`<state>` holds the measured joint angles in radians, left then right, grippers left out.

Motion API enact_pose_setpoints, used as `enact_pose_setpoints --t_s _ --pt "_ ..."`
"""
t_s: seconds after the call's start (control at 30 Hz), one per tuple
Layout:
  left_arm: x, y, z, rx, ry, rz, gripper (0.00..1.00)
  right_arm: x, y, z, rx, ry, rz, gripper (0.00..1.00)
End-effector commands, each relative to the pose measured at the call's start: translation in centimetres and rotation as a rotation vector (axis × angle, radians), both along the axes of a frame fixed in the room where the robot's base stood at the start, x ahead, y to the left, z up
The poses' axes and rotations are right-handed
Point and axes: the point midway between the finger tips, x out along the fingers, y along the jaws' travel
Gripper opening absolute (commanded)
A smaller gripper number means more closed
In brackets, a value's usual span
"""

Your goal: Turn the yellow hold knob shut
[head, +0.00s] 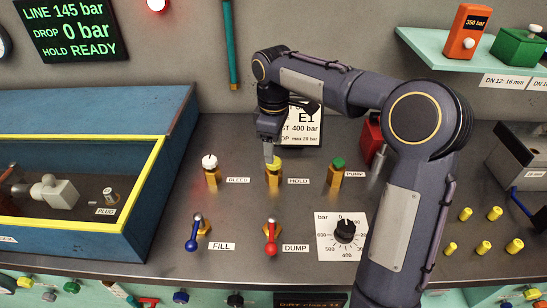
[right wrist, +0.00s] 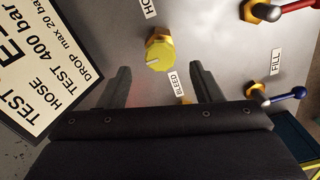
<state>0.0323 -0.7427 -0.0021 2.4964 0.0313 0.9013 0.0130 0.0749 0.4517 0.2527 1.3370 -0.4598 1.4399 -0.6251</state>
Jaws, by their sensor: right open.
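The yellow hold knob (head: 276,161) sits on a brass fitting beside the HOLD label, partly hidden by my right gripper (head: 268,155). In the right wrist view the yellow knob (right wrist: 160,55) shows a pale pointer line on its face. There my right gripper (right wrist: 162,72) is open and empty, and the knob lies ahead, roughly between the fingertips. Contact between fingers and knob is not visible. My left gripper is not in view. The display (head: 72,32) reads LINE 145 bar, DROP 0 bar, HOLD READY.
The white bleed knob (head: 209,162) stands left and the green pump knob (head: 338,163) right of the hold knob. The blue fill lever (head: 193,236), red dump lever (head: 271,239) and pressure dial (head: 345,231) are in front. A test card (head: 302,128) stands behind; a blue box (head: 140,200) stands left.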

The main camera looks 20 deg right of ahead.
Motion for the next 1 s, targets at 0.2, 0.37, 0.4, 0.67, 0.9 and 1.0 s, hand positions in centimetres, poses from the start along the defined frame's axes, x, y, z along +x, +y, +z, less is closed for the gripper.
enact_pose_setpoints --t_s 0.2,0.37,0.4,0.67,0.9,1.0 --pt "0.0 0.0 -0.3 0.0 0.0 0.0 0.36 -0.1 0.0 -3.3 0.0 0.003 0.0 0.59" --pt "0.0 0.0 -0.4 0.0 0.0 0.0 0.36 0.0 0.0 -4.3 0.001 0.001 0.0 0.59" --pt "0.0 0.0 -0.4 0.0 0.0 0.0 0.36 0.0 0.0 -4.3 0.001 -0.001 0.0 0.59" --pt "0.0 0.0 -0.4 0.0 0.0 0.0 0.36 0.0 0.0 -4.4 0.001 -0.001 -0.001 0.54" --pt "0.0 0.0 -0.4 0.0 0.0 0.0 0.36 0.0 0.0 -4.3 0.001 -0.001 -0.001 0.22" --pt "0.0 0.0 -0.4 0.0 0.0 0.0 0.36 0.0 0.0 -4.3 0.001 -0.001 -0.001 0.14"
